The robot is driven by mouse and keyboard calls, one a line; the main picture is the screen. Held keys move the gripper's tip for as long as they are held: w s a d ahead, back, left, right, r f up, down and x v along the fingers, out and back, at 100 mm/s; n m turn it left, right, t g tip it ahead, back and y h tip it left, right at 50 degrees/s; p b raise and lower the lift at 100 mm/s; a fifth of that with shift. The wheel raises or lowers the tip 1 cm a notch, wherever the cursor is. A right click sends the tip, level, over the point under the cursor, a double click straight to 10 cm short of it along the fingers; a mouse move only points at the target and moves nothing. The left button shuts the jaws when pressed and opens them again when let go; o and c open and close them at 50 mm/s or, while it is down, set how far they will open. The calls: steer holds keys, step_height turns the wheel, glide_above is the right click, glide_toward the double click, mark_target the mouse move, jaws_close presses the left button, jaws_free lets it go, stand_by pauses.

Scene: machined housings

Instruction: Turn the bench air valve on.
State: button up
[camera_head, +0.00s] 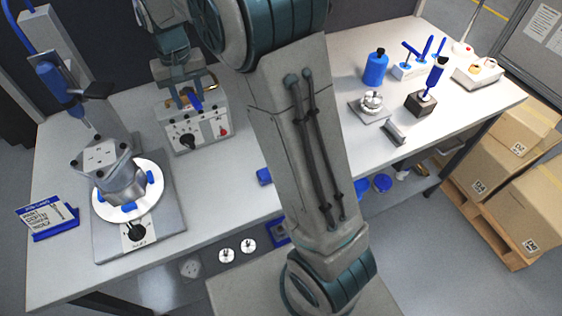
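A light grey box (203,131) stands at the back of the bench, left of centre. Its front has a black knob (187,141) and a small red part (223,131). A blue lever-like handle (195,102) shows at its top, with a bit of brass-coloured pipe (209,83) behind; this looks like the air valve. My gripper (186,98) points down at the top of the box, right at the blue handle. The fingers are small and partly hidden, so I cannot tell whether they touch or grip it, nor the handle's exact angle.
A fixture with a grey housing (119,182) on a white disc and a blue-handled press (56,82) stand at left, near a sign (46,219). A blue bottle (375,68) and tools stand at right. My arm crosses the middle, hiding some bench.

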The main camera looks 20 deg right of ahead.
step_height(320, 180, up, 13)
steer(key=s+d+f+t+b, duration=0.1)
steer(key=s+d+f+b, duration=0.3)
steer(key=s+f, duration=0.5)
steer(key=s+d+f+t+b, duration=0.1)
steer(key=s+d+f+b, duration=0.3)
steer(key=s+d+f, duration=0.3)
steer(key=s+f, duration=0.3)
steer(key=s, duration=0.4)
steer(key=shift+s+t, duration=0.3)
steer(key=shift+t, duration=0.1)
